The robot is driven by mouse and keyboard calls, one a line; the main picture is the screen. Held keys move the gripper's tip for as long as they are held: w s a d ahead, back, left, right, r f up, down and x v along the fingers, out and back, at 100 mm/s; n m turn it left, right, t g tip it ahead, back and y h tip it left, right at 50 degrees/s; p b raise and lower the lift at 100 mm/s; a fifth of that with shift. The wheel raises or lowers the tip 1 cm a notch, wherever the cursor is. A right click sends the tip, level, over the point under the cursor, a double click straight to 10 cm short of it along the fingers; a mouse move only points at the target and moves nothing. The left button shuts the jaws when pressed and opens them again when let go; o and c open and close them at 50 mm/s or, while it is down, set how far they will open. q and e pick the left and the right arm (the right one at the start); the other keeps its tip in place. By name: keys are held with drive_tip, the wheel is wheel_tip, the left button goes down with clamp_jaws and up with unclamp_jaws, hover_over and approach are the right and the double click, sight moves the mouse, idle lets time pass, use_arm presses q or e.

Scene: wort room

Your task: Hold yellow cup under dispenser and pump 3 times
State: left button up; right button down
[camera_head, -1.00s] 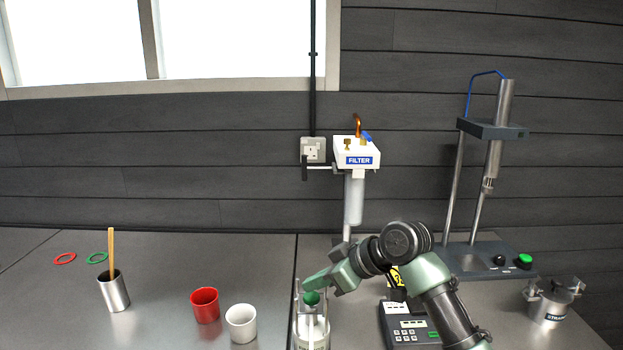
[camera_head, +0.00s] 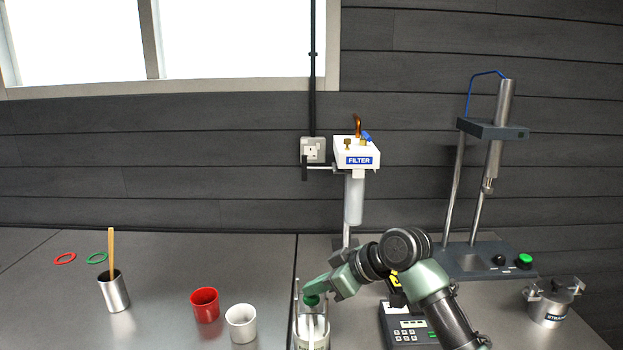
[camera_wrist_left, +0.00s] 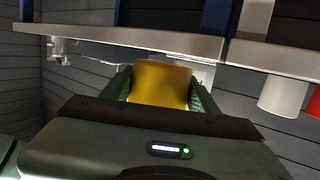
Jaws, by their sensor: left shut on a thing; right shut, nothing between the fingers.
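The yellow cup (camera_wrist_left: 160,85) shows in the left wrist view between the fingers of my left gripper (camera_wrist_left: 161,76), which is shut on it. Neither shows in the head view. The dispenser (camera_head: 312,333) stands at the bottom middle of the head view, partly cut off by the frame edge, with a green pump knob (camera_head: 312,300) at its top. My right gripper (camera_head: 309,286) is shut and empty, with its tip at the knob. Whether the cup is under the dispenser's outlet cannot be told.
A red cup (camera_head: 205,306) and a white cup (camera_head: 241,324) stand left of the dispenser. A metal beaker with a wooden stick (camera_head: 115,293) is farther left. A filter unit (camera_head: 356,154) stands behind; a keypad device (camera_head: 408,328) is to the right.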

drive_tip(key=shift+f, duration=0.95)
drive_tip(key=shift+r, duration=1.55)
